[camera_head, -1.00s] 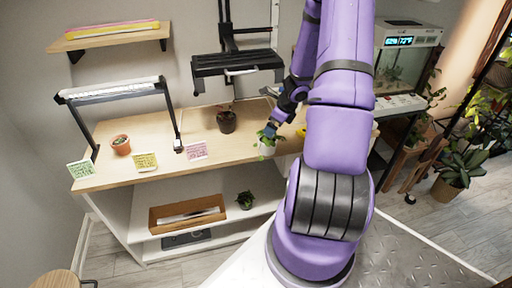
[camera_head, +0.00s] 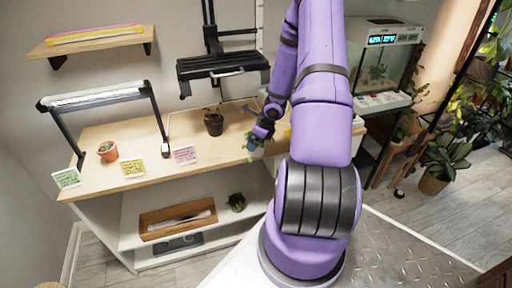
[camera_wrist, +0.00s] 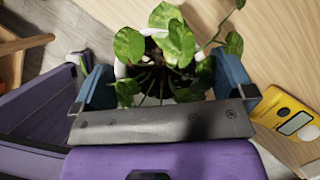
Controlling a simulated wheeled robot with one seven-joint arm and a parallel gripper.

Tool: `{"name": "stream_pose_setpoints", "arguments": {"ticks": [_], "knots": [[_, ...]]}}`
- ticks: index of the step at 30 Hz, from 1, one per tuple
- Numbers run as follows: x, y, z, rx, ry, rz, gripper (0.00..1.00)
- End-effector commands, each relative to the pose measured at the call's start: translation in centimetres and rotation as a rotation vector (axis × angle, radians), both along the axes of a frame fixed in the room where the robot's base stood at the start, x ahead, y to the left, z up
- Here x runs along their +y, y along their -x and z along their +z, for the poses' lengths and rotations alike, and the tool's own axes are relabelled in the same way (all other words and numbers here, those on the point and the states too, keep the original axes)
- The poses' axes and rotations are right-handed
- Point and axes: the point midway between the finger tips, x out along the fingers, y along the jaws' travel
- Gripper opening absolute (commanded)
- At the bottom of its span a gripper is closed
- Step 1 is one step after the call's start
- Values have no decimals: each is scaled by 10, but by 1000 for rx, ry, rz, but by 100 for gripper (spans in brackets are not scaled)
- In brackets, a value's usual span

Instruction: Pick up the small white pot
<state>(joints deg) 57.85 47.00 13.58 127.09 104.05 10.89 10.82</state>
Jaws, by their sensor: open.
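The small white pot holds a green leafy plant. In the wrist view its white rim (camera_wrist: 120,70) shows between my two blue fingers, partly covered by leaves and by my gripper's palm bar. My gripper (camera_wrist: 165,85) is open, with one finger on each side of the pot and plant. I cannot tell whether either finger touches the pot. In the head view my gripper (camera_head: 258,138) is at the right part of the wooden tabletop (camera_head: 235,140), and it hides most of the pot. Some of the plant's leaves (camera_head: 250,145) show beside it.
A yellow meter (camera_wrist: 286,116) lies on the wood right of my gripper. A dark pot (camera_head: 213,123) stands left of my gripper, and a terracotta pot (camera_head: 107,151) is farther left. Cards line the front edge. A black rack (camera_head: 222,65) hangs behind.

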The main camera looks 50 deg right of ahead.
Motion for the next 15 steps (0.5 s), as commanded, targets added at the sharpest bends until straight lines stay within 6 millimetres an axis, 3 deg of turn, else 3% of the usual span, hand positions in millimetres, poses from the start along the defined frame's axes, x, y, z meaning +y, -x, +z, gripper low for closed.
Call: {"name": "stream_pose_setpoints", "arguments": {"ticks": [6,15], "knots": [[2,-7,-21,1,2,1,100],[2,-9,-24,-2,2,0,100]]}}
